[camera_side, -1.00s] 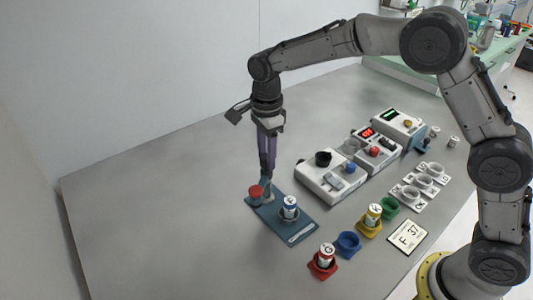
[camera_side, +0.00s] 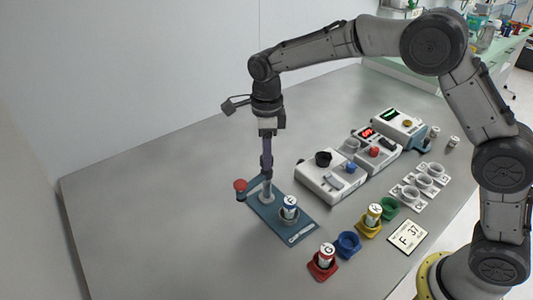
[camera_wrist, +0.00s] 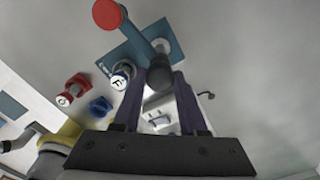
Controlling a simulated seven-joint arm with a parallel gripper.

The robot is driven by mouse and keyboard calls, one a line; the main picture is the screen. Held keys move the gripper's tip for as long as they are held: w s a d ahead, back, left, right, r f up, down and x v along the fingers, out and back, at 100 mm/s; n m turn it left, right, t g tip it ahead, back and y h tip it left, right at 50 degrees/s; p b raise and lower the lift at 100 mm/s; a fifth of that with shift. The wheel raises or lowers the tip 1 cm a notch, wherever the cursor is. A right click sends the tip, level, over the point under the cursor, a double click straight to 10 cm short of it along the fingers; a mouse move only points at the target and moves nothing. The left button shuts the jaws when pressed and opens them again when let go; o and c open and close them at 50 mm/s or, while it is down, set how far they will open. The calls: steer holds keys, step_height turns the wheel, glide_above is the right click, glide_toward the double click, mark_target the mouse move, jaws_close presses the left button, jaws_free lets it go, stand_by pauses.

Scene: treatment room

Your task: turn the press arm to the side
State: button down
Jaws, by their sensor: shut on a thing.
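The press has a teal base plate (camera_side: 304,229) on the table, a grey post (camera_side: 266,196) and a press arm (camera_side: 253,188) ending in a red knob (camera_side: 240,184). The arm points left, with the knob beyond the plate's edge. A white vial with a blue label (camera_side: 289,205) stands in a holder on the plate, clear of the knob. My gripper (camera_side: 267,174) points down over the post, shut on the arm's grey pivot end. In the wrist view the fingers flank that grey pivot (camera_wrist: 159,74), and the red knob (camera_wrist: 109,14) shows beyond it.
Red (camera_side: 323,268), blue (camera_side: 347,244), yellow (camera_side: 368,228) and green (camera_side: 390,207) holders stand to the right; red and yellow hold vials. Grey-white devices (camera_side: 333,180) stand behind them. A card (camera_side: 408,236) lies at the front right. The table's left side is clear.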

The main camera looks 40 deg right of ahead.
steer(key=shift+r, duration=0.15)
steer(key=shift+c, duration=2.2)
jaws_free()
step_height(320, 180, up, 14)
steer(key=shift+f, duration=0.2)
